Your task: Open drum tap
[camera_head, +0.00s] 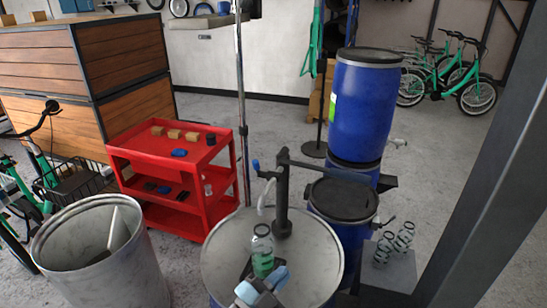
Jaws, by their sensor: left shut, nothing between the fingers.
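A blue drum (367,105) with a dark lid stands raised at the center right. A small grey tap (397,143) sticks out at its lower right; I cannot tell whether it is open or shut. A similar small fitting (384,221) shows lower down, beside a black-lidded blue drum (343,200). My left gripper (262,286), with light blue parts, is at the bottom center over the pale-topped drum (222,262). It is shut and empty, well apart from the taps, and partly overlaps a bottle of green liquid (262,262). My right gripper is not in view.
A black hand pump (282,200) with a long arm rises from the pale-topped drum. A grey post (490,190) crosses the right side. A red cart (178,172) and an open bin (100,262) stand left.

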